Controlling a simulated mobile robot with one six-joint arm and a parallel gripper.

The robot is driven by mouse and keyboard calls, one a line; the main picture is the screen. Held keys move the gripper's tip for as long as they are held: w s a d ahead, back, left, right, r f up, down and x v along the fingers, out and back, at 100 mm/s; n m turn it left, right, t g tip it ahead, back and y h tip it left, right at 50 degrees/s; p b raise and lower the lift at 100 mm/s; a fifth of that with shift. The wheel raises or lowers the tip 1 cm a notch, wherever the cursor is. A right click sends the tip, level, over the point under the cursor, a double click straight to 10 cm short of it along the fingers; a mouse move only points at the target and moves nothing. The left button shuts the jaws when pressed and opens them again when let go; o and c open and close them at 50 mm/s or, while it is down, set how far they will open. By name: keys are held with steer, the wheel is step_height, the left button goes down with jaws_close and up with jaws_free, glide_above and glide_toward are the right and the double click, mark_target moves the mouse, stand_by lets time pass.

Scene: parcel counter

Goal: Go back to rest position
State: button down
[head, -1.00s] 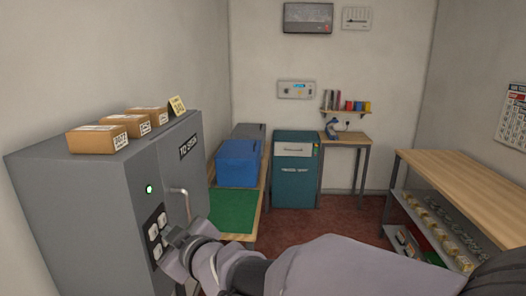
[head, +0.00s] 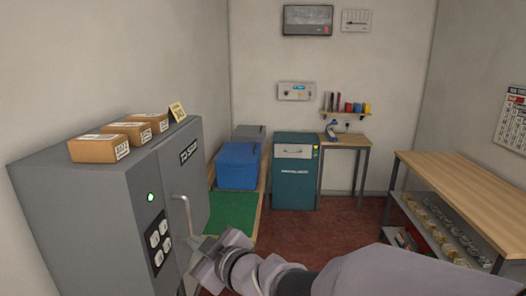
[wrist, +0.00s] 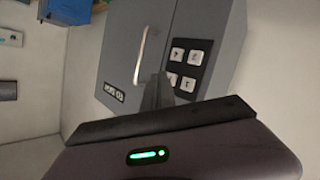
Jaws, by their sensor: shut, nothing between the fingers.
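My gripper (head: 203,246) is in front of the grey cabinet (head: 85,205) in the head view, beside its keypad (head: 160,241) and bar handle (head: 182,212). It is shut and empty. In the wrist view the shut fingers (wrist: 157,92) point toward the cabinet, with the handle (wrist: 143,52) just beyond them and the keypad (wrist: 187,66) to the right. The fingers overlap the cabinet front in that view; the gap to it is hard to judge. A green light (head: 150,197) glows on the cabinet above the keypad. The cabinet door looks closed.
A blue bin (head: 238,166) and green mat (head: 232,213) lie on the side bench. A wooden table (head: 470,190) stands right. Red floor (head: 330,228) between is clear.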

steer(key=s+d+m+h+b, duration=0.3)
steer(key=d+m+h, duration=0.6)
steer(key=d, duration=1)
steer(key=s+d+f+m+g, duration=0.1)
steer(key=s+f+m, duration=0.1)
steer(key=s, duration=0.4)
steer(key=s+d+f+m+g, duration=0.2)
steer(key=s+m, duration=0.2)
steer(key=s, duration=0.3)
steer(key=s+d+f+m+g+y, duration=0.1)
steer(key=s+d+f+m+g, duration=0.1)
steer(key=s, duration=0.5)
steer(key=shift+s+f+m, duration=0.25)
steer(key=shift+f+m, duration=0.2)
steer(key=shift+m, duration=0.25)
steer(key=c, duration=2.1)
jaws_free()
